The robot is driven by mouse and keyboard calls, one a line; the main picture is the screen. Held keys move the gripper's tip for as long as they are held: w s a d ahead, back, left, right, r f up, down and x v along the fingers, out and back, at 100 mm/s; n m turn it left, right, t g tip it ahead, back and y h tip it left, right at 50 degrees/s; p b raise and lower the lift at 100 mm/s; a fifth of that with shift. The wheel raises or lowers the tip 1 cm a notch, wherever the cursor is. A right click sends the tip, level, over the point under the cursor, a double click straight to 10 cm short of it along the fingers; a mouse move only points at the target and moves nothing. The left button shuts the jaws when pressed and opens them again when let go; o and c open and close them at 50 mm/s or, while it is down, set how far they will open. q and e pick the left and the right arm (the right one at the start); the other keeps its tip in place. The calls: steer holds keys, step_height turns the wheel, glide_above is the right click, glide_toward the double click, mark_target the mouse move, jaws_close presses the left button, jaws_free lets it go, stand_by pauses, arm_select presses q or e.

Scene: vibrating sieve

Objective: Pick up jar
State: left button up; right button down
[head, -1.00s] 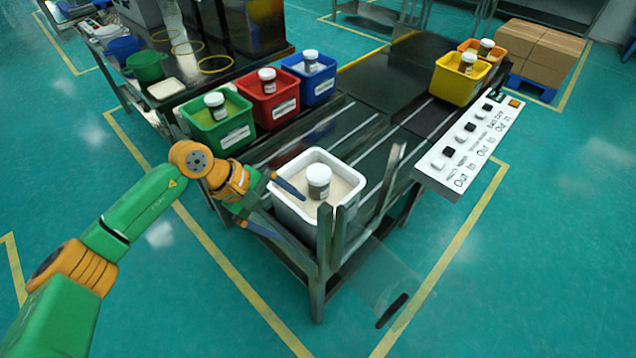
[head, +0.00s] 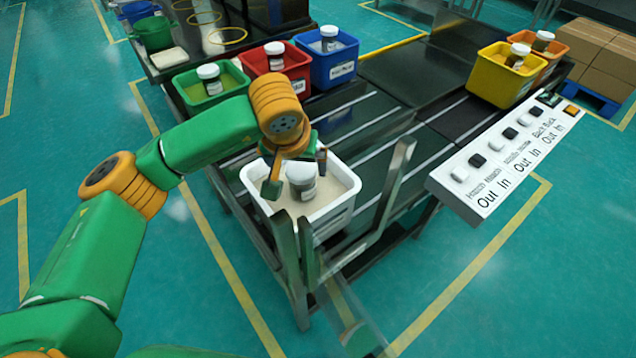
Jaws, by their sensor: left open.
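A grey jar with a pale lid (head: 302,184) stands upright in the white bin (head: 334,212), on light granular material. My left gripper (head: 296,174) is over the bin, pointing down, with its fingers apart. One finger shows at the left of the jar and the other at its far right side. Whether either finger touches the jar cannot be told. My left wrist hides the back of the bin. My right gripper is not in view.
Green (head: 198,100), red (head: 277,65) and blue (head: 327,66) bins with similar jars stand behind. Yellow (head: 496,82) and orange (head: 552,52) bins stand at the back right. Upright metal posts (head: 286,258) rise at the near side. A switch panel (head: 510,150) is at right.

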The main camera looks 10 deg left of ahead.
arm_select(q)
steer(key=p+x, duration=0.1)
steer(key=x, duration=0.6)
steer(key=shift+f, duration=0.25)
steer(key=c, duration=1.3)
